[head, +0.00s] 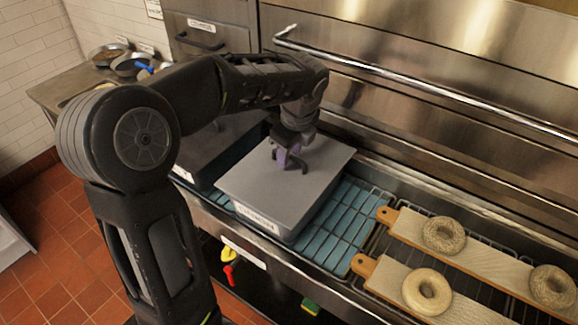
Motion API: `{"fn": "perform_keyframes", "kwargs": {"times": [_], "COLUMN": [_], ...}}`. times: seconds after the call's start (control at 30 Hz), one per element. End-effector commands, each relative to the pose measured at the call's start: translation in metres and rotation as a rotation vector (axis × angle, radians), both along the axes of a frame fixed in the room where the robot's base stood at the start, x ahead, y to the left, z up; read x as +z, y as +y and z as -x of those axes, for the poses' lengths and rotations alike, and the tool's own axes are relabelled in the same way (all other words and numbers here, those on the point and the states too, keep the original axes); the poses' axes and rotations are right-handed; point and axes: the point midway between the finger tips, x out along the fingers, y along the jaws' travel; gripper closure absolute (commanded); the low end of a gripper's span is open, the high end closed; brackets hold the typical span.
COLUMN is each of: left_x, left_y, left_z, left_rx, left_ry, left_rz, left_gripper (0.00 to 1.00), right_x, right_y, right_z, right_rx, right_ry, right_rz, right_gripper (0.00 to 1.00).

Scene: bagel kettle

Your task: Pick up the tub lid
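The tub lid (250,187) is a flat grey square on top of a low tub with a white label (257,217) on its front side. It lies about level on the tub. My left gripper (290,165) is over the middle of the lid, pointing down, with its fingertips at or just above the lid's surface. The fingers are small and dark here, and I cannot tell whether they are closed on a handle. The gripper hides that part of the lid. My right gripper is not in view.
A second grey-lidded tub (222,140) stands close on the left, partly behind my arm. Two wooden boards (490,262) with bagels (444,235) lie on the rack at right. A long metal bar (430,86) runs across the steel front behind. Pans (132,65) stand at far left.

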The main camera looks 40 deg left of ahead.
Motion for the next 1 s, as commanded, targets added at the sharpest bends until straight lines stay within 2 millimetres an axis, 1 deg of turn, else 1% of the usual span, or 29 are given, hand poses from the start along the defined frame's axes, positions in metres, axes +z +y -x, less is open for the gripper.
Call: {"fn": "perform_keyframes", "kwargs": {"times": [0.03, 0.07, 0.4, 0.43, 1.0], "left_x": [0.0001, 0.0001, 0.0001, 0.0001, 0.0], "left_y": [0.0001, 0.0, 0.0, 0.0, 0.0], "left_z": [0.0, 0.0, 0.0, 0.0, 0.0001], "left_rx": [0.0, 0.0, 0.0, 0.0, -0.001], "left_ry": [0.0, 0.0, 0.0, 0.0, 0.001], "left_rz": [0.0, 0.0, 0.0, 0.0, 0.0], "left_gripper": [0.68, 0.71, 0.98, 1.0, 1.0], "right_x": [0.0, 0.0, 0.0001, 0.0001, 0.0], "right_y": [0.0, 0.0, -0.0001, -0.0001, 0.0], "right_z": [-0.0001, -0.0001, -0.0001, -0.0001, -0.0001], "right_rx": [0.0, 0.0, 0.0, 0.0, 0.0], "right_ry": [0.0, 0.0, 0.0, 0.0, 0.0], "right_rz": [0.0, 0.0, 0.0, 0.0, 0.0], "right_gripper": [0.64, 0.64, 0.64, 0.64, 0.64]}}
